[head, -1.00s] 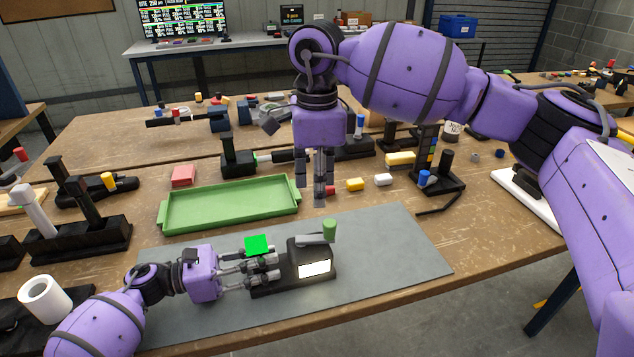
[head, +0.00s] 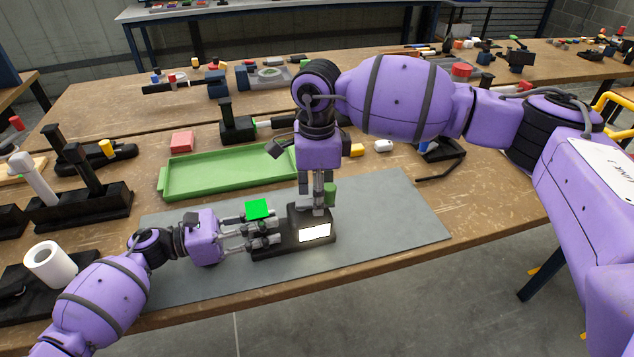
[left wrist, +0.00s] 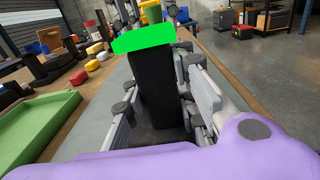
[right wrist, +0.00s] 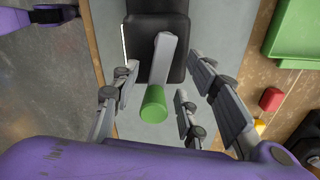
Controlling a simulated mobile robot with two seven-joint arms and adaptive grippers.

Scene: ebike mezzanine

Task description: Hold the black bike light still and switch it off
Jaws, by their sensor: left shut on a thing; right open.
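The black bike light (head: 298,215) stands on the grey mat, its white front panel (head: 314,233) glowing. A grey lever with a green knob (head: 330,190) is on its top; the right wrist view shows the lever (right wrist: 161,58) and knob (right wrist: 153,104). My left gripper (head: 268,232) is shut on the light's black upright part (left wrist: 155,88), under a bright green cap (head: 257,209). My right gripper (head: 318,207) points down, open, with its fingers on either side of the lever and knob. Whether they touch cannot be told.
The grey mat (head: 400,225) is clear to the right of the light. A green tray (head: 228,172) lies behind it. A white roll (head: 50,264) and black stands are at the left. Small yellow (head: 356,150) and white (head: 383,146) blocks lie beyond the mat.

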